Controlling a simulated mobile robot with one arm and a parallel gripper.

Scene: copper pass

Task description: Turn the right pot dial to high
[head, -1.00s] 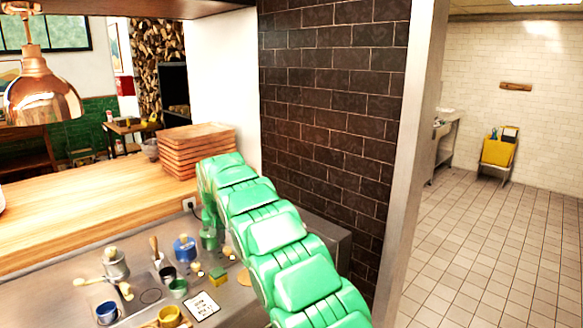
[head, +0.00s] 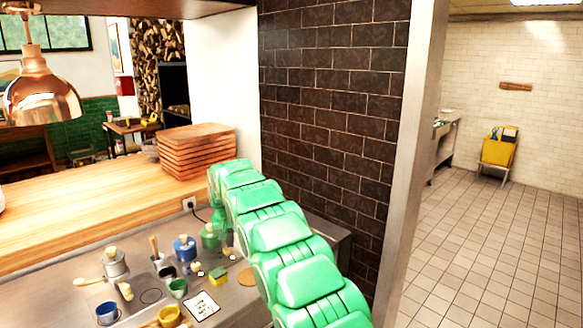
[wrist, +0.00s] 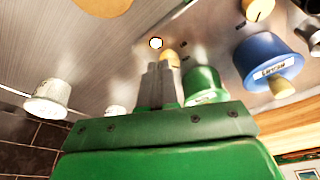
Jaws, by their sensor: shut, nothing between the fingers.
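My gripper (wrist: 160,72) is shut and empty in the wrist view, its fingers close together over the steel counter. A small wooden knob (wrist: 171,58) is right by the fingertips; I cannot tell whether they touch. A green pot (wrist: 205,82) is just right of the fingers, and a blue labelled pot (wrist: 262,55) is farther right. In the head view the blue pot (head: 184,249) and green pot (head: 210,241) stand at the counter's back, next to my hanging arm. My fingers are hidden there. I cannot tell which part is the right pot dial, nor read its setting.
Steel counter items include a blue cup (head: 107,312), a yellow cup (head: 169,317), a sponge (head: 218,277) and a printed card (head: 202,307). Stacked wooden trays (head: 196,152) stand on the wooden ledge (head: 90,205). A dark brick wall (head: 335,110) is behind my arm.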

